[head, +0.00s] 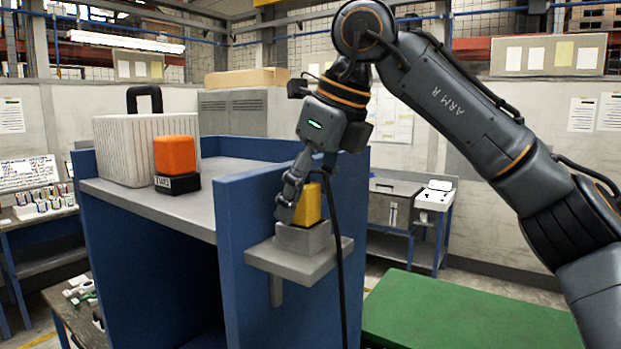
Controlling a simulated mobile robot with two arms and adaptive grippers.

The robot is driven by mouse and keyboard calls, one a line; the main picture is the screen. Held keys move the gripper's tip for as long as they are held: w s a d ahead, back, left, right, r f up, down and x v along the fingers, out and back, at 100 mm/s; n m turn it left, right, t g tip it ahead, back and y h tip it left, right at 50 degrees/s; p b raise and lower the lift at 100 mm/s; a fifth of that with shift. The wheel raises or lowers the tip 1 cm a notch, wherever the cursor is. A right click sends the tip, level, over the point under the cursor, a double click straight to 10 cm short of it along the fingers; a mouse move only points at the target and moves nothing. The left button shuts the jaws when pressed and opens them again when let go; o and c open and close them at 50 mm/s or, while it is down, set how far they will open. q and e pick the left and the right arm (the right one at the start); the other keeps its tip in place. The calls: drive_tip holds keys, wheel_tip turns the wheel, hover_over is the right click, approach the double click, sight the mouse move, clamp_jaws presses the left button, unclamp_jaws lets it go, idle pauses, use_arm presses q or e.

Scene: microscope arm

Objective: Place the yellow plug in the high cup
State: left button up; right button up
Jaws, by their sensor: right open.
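The yellow plug (309,204) stands upright in a grey cup (303,238). The cup sits on a small grey shelf (318,262) fixed to the side of the blue cabinet. How deep the plug sits in the cup is hidden by the cup wall. My right gripper (298,200) reaches down from above and is open around the plug. One finger shows along the plug's left side; the other finger is mostly hidden. My left gripper is not in view.
A black cable (337,255) hangs beside the shelf. On the cabinet's grey top stand an orange block (175,155) on a black base (177,183) and a pale ribbed case (132,148). The cabinet's blue side panel (240,225) rises left of the shelf. A green surface (460,315) lies lower right.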

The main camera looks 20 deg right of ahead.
sight(308, 184)
drive_tip(key=shift+s+d+r+b, duration=0.1)
drive_tip(key=shift+r+b, duration=0.2)
drive_tip(key=shift+r, duration=0.15)
drive_tip(key=b+v, duration=0.1)
drive_tip(key=v, duration=0.2)
drive_tip(key=shift+s+r, duration=0.1)
drive_tip(key=shift+r, duration=0.05)
use_arm(q)
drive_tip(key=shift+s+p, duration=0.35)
drive_tip(key=shift+p, duration=0.35)
use_arm(e)
drive_tip(key=v, duration=0.7)
drive_tip(key=shift+r, duration=0.4)
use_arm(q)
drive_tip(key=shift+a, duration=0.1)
use_arm(e)
drive_tip(key=shift+d, duration=0.1)
drive_tip(key=shift+s, duration=0.1)
